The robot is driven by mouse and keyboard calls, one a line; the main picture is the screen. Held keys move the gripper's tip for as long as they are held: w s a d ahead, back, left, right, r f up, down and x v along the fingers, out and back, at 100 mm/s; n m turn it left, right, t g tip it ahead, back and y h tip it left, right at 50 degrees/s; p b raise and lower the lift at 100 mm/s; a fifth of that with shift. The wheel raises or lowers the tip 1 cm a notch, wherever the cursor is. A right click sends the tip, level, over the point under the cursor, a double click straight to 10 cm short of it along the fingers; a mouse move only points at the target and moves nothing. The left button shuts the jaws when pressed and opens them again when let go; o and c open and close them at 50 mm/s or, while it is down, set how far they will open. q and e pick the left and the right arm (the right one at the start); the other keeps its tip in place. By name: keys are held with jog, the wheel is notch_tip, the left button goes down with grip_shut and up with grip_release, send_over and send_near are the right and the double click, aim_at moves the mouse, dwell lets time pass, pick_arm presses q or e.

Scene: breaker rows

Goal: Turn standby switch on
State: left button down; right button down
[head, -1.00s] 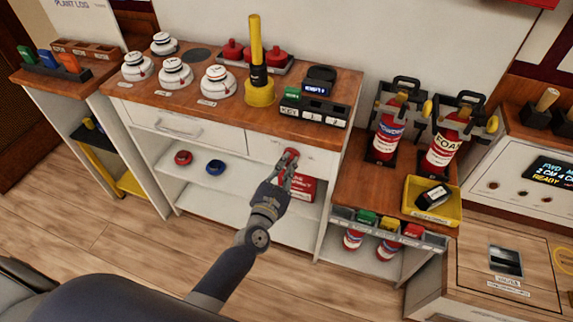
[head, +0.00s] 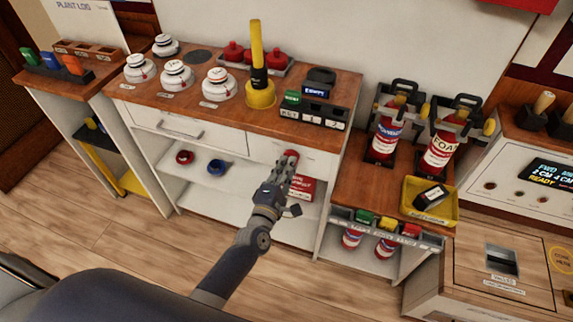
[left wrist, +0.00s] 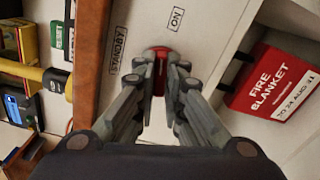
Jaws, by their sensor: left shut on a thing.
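The standby switch is a red round knob (head: 291,155) on the white front panel of the counter, right of the drawer. It also shows in the left wrist view (left wrist: 159,51), between a STANDBY label (left wrist: 118,50) and an ON label (left wrist: 176,19). My left gripper (head: 286,167) is at the knob, its fingers shut on it from both sides. In the left wrist view the fingertips (left wrist: 163,70) cover much of the knob, so I cannot tell which mark it points to. My right gripper is not in view.
A red fire blanket box (left wrist: 276,82) is close to the right of my fingers in the left wrist view. The wooden counter edge (left wrist: 92,55) is close on the left. A shelf with a red ring (head: 185,157) and a blue ring (head: 216,167) lies left of my arm.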

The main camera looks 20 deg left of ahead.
pick_arm(q)
jog(key=shift+m, duration=1.3)
jog(key=shift+f+p, duration=0.1)
jog(key=shift+p, duration=0.2)
jog(key=c, duration=1.7)
grip_release()
jog(key=s, duration=1.2)
jog(key=shift+a, duration=0.2)
